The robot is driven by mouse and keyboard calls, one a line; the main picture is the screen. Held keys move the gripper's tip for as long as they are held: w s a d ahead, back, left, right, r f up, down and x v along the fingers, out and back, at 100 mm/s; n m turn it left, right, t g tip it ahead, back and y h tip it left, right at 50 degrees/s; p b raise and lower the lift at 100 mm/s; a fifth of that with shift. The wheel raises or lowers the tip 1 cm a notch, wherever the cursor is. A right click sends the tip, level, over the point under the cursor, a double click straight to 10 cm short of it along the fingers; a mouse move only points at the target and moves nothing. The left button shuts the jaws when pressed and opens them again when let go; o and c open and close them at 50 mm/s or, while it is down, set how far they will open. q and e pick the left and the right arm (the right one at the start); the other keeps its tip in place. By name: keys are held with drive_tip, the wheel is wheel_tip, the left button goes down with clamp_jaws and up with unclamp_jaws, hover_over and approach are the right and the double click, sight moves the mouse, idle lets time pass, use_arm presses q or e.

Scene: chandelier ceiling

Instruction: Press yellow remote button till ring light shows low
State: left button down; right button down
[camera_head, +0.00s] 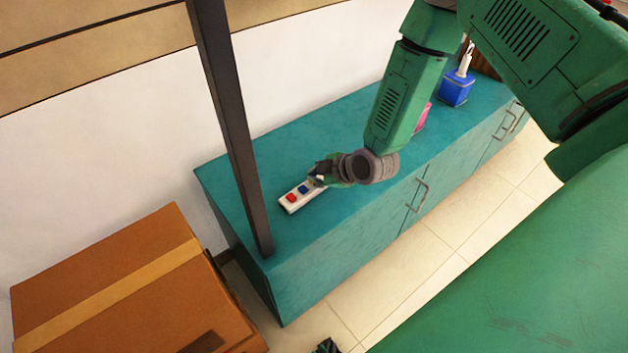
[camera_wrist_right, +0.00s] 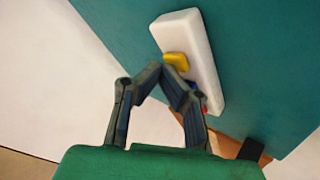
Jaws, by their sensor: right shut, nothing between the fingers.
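The white remote (camera_head: 289,208) lies on the teal cabinet top, with its red button (camera_head: 291,198) and blue button (camera_head: 304,189) showing. The yellow button (camera_wrist_right: 177,61) shows in the right wrist view; in the head view my gripper covers that end. My right gripper (camera_head: 320,175) is shut and empty over that end of the remote. In the right wrist view its fingertips (camera_wrist_right: 158,71) meet just beside the yellow button; I cannot tell whether they touch it. A dark piece at the head view's bottom edge may be my left gripper (camera_head: 327,346). No ring light is visible.
A dark upright pole (camera_head: 228,110) stands at the left end of the teal cabinet (camera_head: 330,240). A cardboard box (camera_head: 120,290) is at lower left. A blue container (camera_head: 457,88) and a partly hidden pink object (camera_head: 423,117) stand farther right on the cabinet.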

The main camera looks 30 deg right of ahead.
drive_tip(key=shift+f, duration=0.25)
drive_tip(key=shift+r, duration=0.15)
idle(0.3)
drive_tip(key=shift+r+p, duration=0.7)
drive_tip(key=shift+r, duration=0.1)
wheel_tip(320, 180, up, 5)
drive_tip(key=p, duration=0.4)
idle(3.7)
